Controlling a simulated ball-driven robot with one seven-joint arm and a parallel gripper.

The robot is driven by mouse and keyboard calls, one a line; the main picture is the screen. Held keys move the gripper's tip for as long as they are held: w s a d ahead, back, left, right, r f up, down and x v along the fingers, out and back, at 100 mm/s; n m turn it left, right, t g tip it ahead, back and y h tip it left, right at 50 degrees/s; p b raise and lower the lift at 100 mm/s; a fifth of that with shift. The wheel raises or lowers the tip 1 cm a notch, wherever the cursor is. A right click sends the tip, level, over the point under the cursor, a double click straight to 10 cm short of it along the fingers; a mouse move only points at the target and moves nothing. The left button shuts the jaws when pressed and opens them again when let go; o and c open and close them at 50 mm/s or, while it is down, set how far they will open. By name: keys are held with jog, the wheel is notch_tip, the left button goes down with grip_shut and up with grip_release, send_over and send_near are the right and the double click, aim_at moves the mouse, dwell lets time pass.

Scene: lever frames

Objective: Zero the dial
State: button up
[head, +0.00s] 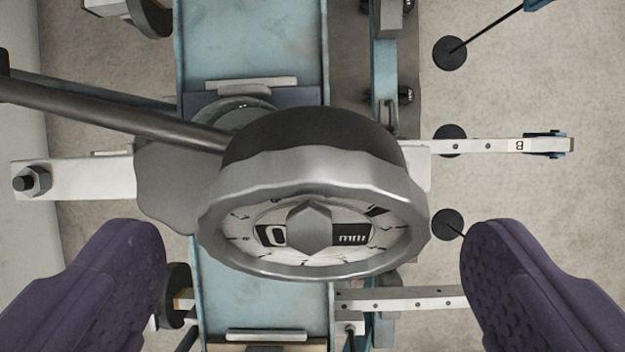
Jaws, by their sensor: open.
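The dial (313,185) is a round gauge with a scalloped silver rim and a dark body behind it, in the middle of the head view. Its white face (355,258) carries tick marks, and a grey diamond-shaped pointer piece (310,226) sits at its centre, between dark windows with light markings; I cannot read the setting surely. My gripper (313,265) is open, with one purple textured finger at the lower left and one at the lower right. The fingers are apart from the dial, one on either side, and nothing is between them in contact.
A dark rod (120,120) runs from the left edge to behind the dial. A white bar with a bolt (75,178) sticks out left, and a perforated bar (490,146) sticks out right. A blue frame (250,45) stands behind. Pale floor (540,80) shows at the right.

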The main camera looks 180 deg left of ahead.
jog(key=shift+x, duration=0.8)
jog(key=c, duration=1.1)
jog(key=shift+d+f+m+y+b, duration=0.1)
jog(key=shift+m+y+b, duration=0.2)
jog(key=shift+m+b, duration=0.25)
jog(key=o, duration=1.1)
jog(key=b+v, duration=0.1)
jog(key=v, duration=0.7)
jog(key=shift+b, duration=0.3)
